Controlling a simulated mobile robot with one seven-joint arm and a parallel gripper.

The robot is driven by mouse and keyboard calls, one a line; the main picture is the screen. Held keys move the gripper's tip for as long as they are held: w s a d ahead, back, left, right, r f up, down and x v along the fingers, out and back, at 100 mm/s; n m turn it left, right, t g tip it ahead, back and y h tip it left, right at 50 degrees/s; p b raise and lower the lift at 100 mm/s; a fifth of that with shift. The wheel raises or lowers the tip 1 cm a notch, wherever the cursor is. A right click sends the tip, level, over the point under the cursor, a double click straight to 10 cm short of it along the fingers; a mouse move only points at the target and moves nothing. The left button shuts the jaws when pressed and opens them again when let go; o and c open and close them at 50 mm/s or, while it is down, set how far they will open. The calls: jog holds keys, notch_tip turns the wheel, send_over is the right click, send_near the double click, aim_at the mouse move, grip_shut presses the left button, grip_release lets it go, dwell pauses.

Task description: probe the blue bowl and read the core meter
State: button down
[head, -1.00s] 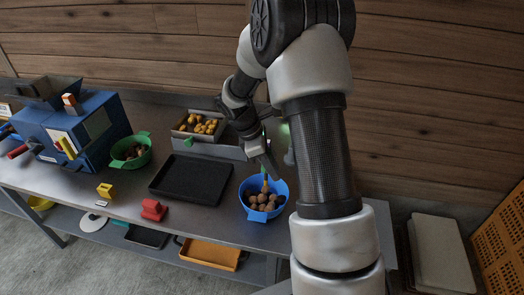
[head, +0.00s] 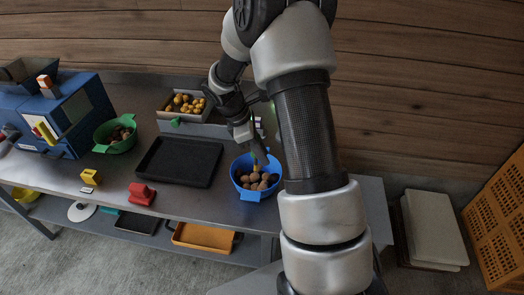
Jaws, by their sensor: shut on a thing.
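The blue bowl (head: 244,193) stands near the front edge of the grey table, with several round brown chestnuts in it. My gripper (head: 258,163) is right above the bowl, pointing down. It is shut on a thin yellow-and-green thing, seemingly the probe (head: 256,170), whose lower end is among the chestnuts. Whether its tip is inside a chestnut is too small to tell. A small pale block with a pinkish face (head: 258,122) shows behind my gripper. I cannot tell whether it is the core meter, and no reading is legible.
A black tray (head: 180,161) lies left of the bowl. A green bowl (head: 122,145), a blue machine (head: 75,112), a red block (head: 141,194) and a yellow block (head: 90,177) stand further left. A grey crate of yellow pieces (head: 163,120) is behind. An orange tray (head: 203,238) lies below.

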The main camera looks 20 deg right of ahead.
jog(key=shift+f+b, duration=1.4)
jog(key=shift+f, duration=1.2)
jog(key=shift+r, duration=0.15)
dwell(1.4)
notch_tip(320, 180, up, 9)
jog(key=p, duration=0.7)
jog(key=shift+a, duration=0.1)
